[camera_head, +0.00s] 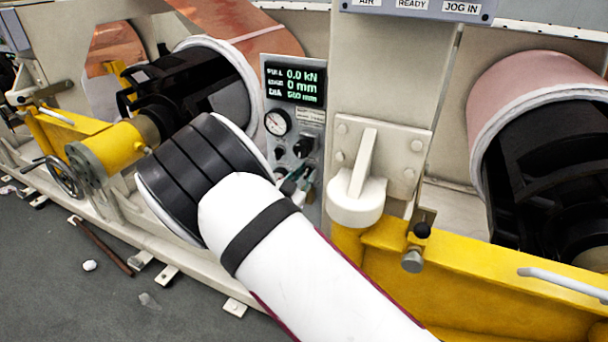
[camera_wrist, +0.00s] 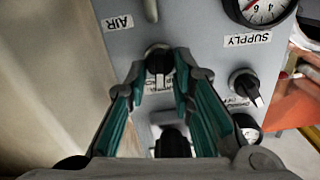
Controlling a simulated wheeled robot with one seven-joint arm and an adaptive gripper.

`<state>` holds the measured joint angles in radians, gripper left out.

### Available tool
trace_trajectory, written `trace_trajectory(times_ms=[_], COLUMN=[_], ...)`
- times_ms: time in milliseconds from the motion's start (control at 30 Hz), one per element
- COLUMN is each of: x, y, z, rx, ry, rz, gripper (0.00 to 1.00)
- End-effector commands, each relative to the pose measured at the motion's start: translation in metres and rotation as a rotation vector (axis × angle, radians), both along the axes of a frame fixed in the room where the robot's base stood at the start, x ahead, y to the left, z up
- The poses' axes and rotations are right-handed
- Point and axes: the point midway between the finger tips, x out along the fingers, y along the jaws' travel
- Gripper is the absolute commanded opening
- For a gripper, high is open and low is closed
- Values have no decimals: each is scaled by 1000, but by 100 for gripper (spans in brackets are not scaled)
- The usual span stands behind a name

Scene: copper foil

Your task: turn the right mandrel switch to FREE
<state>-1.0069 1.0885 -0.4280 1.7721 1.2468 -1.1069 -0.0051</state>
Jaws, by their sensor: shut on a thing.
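A grey control panel (camera_head: 290,98) stands between the two mandrels in the head view. My gripper (camera_head: 294,184) is at the panel's lower part, partly hidden by my arm. In the wrist view, which sees the panel upside down, my teal-lined fingers (camera_wrist: 159,68) are around a black switch knob (camera_wrist: 158,62) and shut on it. A label just below this knob is mostly hidden by the fingers, so I cannot read it or the set position. A second black knob (camera_wrist: 246,86) sits to the right, apart from my fingers. Another black knob (camera_wrist: 174,143) shows between the fingers, nearer my palm.
A pressure gauge (camera_wrist: 262,8) and a SUPPLY label (camera_wrist: 247,40) are on the panel, with an AIR label (camera_wrist: 118,22) at left. In the head view, a display (camera_head: 296,84) reads 0.0 kN. A yellow frame (camera_head: 470,280) and white post (camera_head: 356,205) stand right of my arm.

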Motion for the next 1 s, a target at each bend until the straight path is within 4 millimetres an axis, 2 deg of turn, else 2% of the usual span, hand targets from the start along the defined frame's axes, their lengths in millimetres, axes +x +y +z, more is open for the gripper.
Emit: trace_trajectory(times_ms=[200, 500, 1000], x=[-1, -1, -1], y=[-1, -2, -1], z=[0, -1, -2], rx=[162, 308, 362], ry=[-57, -111, -128], rz=[-1, 0, 2], gripper=[0, 0, 0])
